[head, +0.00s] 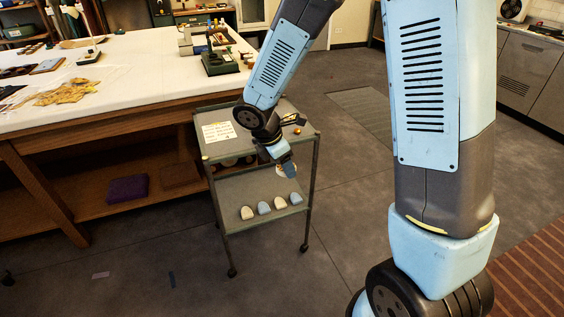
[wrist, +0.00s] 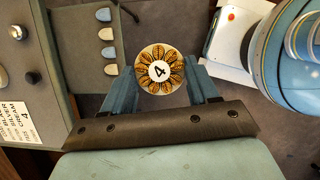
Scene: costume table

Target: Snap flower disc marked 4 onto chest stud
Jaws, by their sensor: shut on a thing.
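The flower disc marked 4 (wrist: 160,70) is round, with brown-gold petals on a pale face and a black 4 on a white centre. My gripper (wrist: 162,82) is shut on it in the wrist view, one blue finger at each side, with the marked face toward the camera. In the head view my gripper (head: 287,166) hangs at the front right of a grey cart, and the disc is mostly hidden there. I cannot make out a chest stud in either view.
The two-shelf cart (head: 262,187) has a printed card (head: 216,131) and a small orange knob (head: 297,131) on top. Several pale and blue rounded pieces (head: 264,208) line its lower shelf. A long white-topped table (head: 110,85) stands left. The floor right of the cart is clear.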

